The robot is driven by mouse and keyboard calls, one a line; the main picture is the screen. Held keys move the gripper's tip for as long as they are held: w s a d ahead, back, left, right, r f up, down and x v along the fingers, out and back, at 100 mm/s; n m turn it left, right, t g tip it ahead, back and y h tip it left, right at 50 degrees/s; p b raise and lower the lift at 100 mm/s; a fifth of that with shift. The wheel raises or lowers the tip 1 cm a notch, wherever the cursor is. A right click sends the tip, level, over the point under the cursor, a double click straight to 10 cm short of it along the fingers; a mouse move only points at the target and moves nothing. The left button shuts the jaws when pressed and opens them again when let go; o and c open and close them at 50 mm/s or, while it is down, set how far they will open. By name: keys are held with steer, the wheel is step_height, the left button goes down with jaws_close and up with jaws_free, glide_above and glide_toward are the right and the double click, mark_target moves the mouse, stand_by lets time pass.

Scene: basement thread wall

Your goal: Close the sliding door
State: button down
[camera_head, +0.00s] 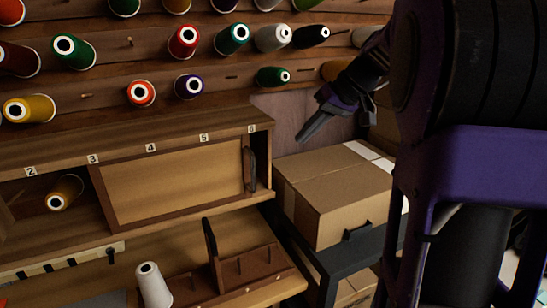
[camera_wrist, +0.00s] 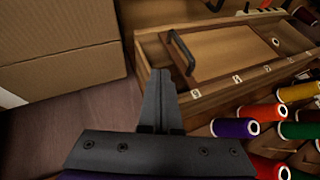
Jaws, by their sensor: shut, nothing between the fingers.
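The sliding door (camera_head: 172,188) is a light tan panel in a brown frame, set in the front of a wooden cabinet (camera_head: 60,152). It also shows in the wrist view (camera_wrist: 228,48). Its dark upright handle (camera_head: 249,170) is at the door's right end, and the handle also shows in the wrist view (camera_wrist: 182,52). Left of the door the cabinet is open, with a yellow spool (camera_head: 66,192) inside. A narrow gap shows right of the door below number 6. My gripper (camera_head: 303,138) is shut and empty, above and right of the handle, apart from it. Its fingers (camera_wrist: 160,74) point forward in the wrist view.
Cardboard boxes (camera_head: 335,190) stand on a dark cart right of the cabinet, below my gripper. Several thread spools hang on wall pegs above, including a red one (camera_head: 184,41). A white spool (camera_head: 153,285) and a wooden rack (camera_head: 240,270) stand below the door.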

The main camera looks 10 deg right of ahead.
steer(key=w+a+f+b, duration=0.1)
steer(key=w+a+f, duration=0.2)
steer(key=a+f, duration=0.5)
steer(key=shift+w+a, duration=0.25)
steer(key=shift+w, duration=0.05)
stand_by(0.3)
glide_toward(134, 191)
steer(key=f, duration=0.3)
steer(key=s+a+f, duration=0.1)
steer(key=f, duration=0.1)
steer(key=shift+a, duration=0.1)
steer(key=shift+s, duration=0.1)
steer(key=shift+r, duration=0.15)
